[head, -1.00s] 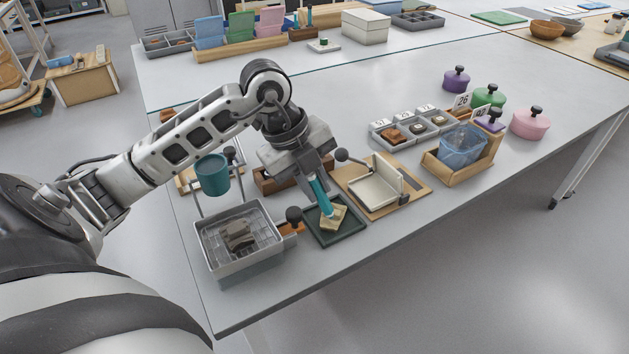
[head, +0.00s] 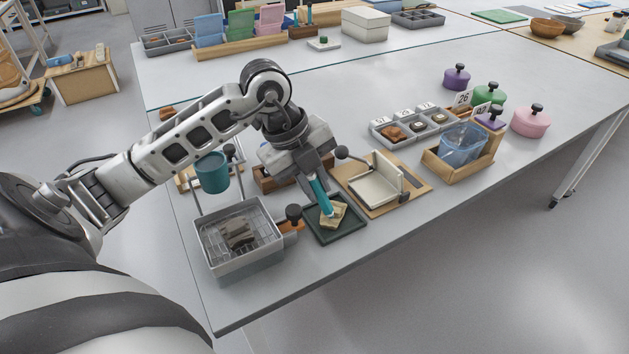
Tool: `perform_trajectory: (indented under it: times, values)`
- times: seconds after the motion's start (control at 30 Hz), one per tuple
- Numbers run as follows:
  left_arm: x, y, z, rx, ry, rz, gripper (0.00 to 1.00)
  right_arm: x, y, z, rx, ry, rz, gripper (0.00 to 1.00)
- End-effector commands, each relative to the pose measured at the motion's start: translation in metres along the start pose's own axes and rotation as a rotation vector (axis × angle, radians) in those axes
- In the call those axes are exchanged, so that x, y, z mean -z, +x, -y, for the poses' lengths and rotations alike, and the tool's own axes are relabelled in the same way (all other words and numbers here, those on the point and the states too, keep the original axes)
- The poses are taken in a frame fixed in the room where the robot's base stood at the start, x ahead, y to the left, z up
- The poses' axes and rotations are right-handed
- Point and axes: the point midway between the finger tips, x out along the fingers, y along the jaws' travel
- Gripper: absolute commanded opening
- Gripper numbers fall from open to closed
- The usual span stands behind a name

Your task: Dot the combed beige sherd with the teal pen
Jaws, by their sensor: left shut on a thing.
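The beige sherd (head: 333,219) lies on a dark green tray (head: 349,236) near the front edge of the table. Its combing is too small to make out. My left gripper (head: 314,179) is above the tray, shut on the teal pen (head: 320,196). The pen is tilted, with its lower end at the sherd's upper left part. I cannot tell whether the tip touches the sherd. My right gripper does not show.
A grey wire basket (head: 238,262) with a brown-grey sherd stands left of the tray. A wooden board with a cream stand (head: 375,184) is to the right. Beyond are small grey trays (head: 412,126), a blue bin (head: 460,147) and lidded pots (head: 530,120). The table's front right is bare.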

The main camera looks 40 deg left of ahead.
Motion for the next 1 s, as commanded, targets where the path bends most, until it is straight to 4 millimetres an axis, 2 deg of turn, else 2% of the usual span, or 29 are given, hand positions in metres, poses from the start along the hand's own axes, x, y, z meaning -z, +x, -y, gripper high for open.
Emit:
perform_trajectory:
  times: [1.0]
  values:
    - [-0.0019, 0.0100, -0.0034, -0.001, 0.000, 0.000, 0.00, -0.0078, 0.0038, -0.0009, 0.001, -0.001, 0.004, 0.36]
